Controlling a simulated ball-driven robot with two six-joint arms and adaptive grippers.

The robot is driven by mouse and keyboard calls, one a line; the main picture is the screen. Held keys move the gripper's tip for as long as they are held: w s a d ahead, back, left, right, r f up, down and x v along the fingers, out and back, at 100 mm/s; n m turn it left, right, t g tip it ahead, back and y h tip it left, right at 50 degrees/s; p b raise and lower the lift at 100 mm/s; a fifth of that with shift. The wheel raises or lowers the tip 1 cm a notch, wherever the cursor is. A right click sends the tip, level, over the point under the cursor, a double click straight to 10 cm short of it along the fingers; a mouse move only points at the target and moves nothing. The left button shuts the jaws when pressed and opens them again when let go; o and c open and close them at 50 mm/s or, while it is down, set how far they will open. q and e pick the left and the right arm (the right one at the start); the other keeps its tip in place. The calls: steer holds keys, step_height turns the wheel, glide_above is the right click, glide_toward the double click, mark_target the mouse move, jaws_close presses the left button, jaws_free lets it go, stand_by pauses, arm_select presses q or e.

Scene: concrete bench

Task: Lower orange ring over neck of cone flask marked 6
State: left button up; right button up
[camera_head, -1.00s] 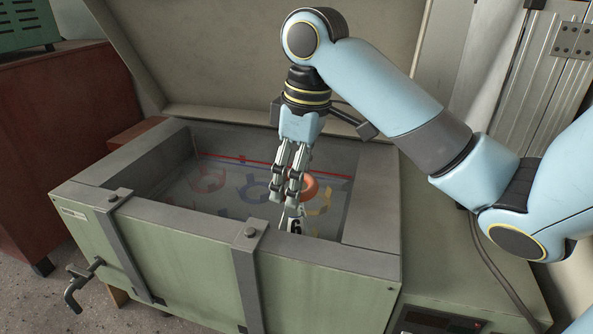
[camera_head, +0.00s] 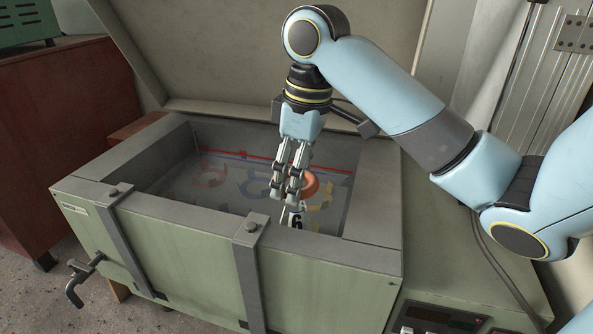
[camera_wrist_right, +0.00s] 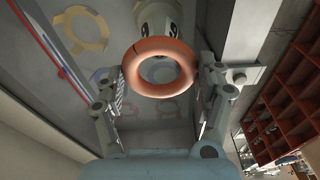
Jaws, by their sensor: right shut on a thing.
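My right gripper (camera_head: 288,194) reaches down into the open tank and is shut on the orange ring (camera_head: 310,184). In the right wrist view, the ring (camera_wrist_right: 160,89) sits between the two fingers, with its hole facing the camera. The cone flask marked 6 (camera_head: 297,221) stands in the tank, just below the ring and partly hidden by the fingers. In the right wrist view, the flask's pale body with dark marks (camera_wrist_right: 158,18) shows beyond the ring. I cannot tell whether the ring is around the neck. My left gripper is not in view.
The grey rim of the tank (camera_head: 372,195) surrounds the work area, with clamp straps (camera_head: 248,272) at the front. The raised lid (camera_head: 230,60) stands behind. Coloured ring shapes, including a yellow one (camera_wrist_right: 80,30), show on the tank floor. A red line crosses its back.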

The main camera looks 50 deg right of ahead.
steer(key=shift+f+b, duration=0.9)
steer(key=shift+f, duration=2)
steer(key=o, duration=1.4)
